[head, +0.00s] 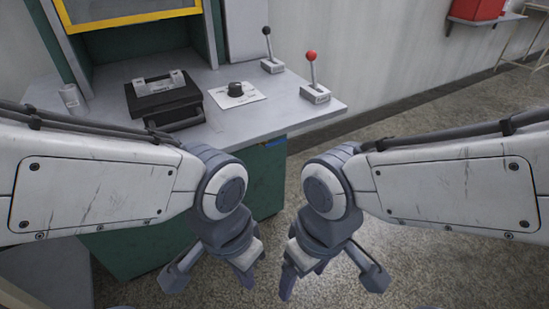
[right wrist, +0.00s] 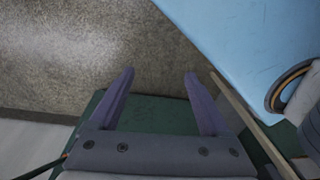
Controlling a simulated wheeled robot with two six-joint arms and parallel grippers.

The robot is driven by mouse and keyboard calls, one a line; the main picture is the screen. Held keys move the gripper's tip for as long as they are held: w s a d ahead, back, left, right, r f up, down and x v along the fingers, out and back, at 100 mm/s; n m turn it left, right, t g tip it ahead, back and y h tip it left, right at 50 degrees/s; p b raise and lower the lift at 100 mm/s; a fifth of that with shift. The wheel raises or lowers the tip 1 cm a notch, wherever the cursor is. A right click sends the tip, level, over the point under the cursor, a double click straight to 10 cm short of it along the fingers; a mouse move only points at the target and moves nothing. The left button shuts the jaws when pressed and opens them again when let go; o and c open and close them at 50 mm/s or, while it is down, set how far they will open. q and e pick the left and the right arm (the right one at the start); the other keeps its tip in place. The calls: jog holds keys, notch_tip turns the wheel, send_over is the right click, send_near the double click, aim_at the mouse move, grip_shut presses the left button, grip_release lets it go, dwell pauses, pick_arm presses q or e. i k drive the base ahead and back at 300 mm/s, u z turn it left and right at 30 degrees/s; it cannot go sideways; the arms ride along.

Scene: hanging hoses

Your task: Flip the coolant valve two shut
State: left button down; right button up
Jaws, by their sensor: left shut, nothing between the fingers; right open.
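A lever with a red knob (head: 312,56) stands on a small grey base at the right end of the grey bench. A lever with a black knob (head: 267,31) stands behind and left of it on a similar base. The labels are too small to read, so I cannot tell which is coolant valve two. My left gripper (head: 249,278) is shut and empty, low in front of the bench. My right gripper (head: 302,278) is open and empty beside it, also apart from the levers. Its two fingers also show in the right wrist view (right wrist: 158,75), with nothing between them.
On the bench (head: 225,78) are a black dial (head: 235,89) on a white plate, a black case (head: 165,100) and a pale cup (head: 71,98). A green cabinet (head: 264,178) is below. A red box (head: 476,9) sits on a wall shelf. The floor at right is clear.

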aim_at(265, 143)
jog(key=z, duration=1)
jog(key=k, duration=1.3)
jog(key=z, duration=1)
jog(key=i, duration=1.1)
jog(key=u, duration=0.9)
jog(key=i, duration=0.8)
jog(key=u, duration=1.25)
jog(key=i, duration=0.3)
jog(key=u, duration=0.25)
